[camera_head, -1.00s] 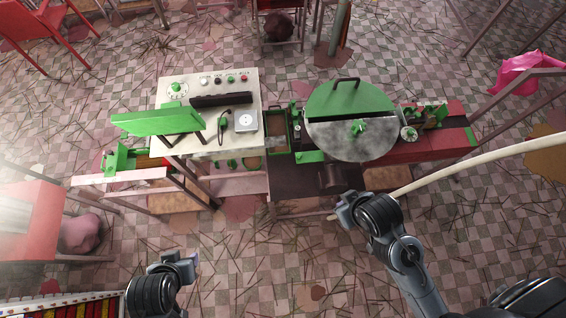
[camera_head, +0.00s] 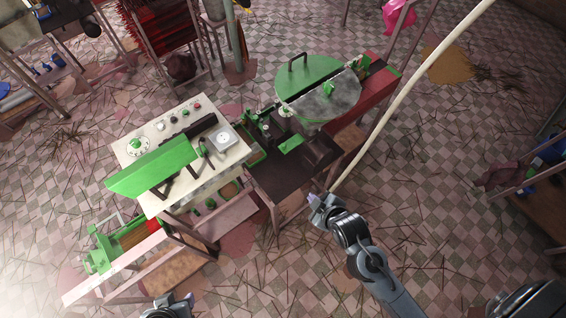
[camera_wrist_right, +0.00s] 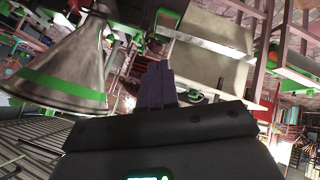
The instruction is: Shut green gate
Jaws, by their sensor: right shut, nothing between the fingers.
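A round hopper top has a green half-disc flap (camera_head: 304,78) with a black handle and a grey metal half (camera_head: 335,100) beside it. The flap looks tilted up from the straight middle edge, but its exact angle is hard to tell. I cannot tell for sure that this flap is the green gate. In the right wrist view the hopper's grey cone with a green band (camera_wrist_right: 58,88) shows at upper left. My right gripper (camera_head: 315,202) is shut and empty, in front of the machine and apart from the flap. Its closed fingers (camera_wrist_right: 157,84) show in the wrist view. My left gripper (camera_head: 181,304) is partly cut off at the bottom edge.
A white control panel (camera_head: 152,152) with knobs and a raised green plate (camera_head: 152,168) stands left of the hopper. A dark table top (camera_head: 275,178) lies between the hopper and my right gripper. A pale curved pole or hose (camera_head: 405,87) passes right of the machine.

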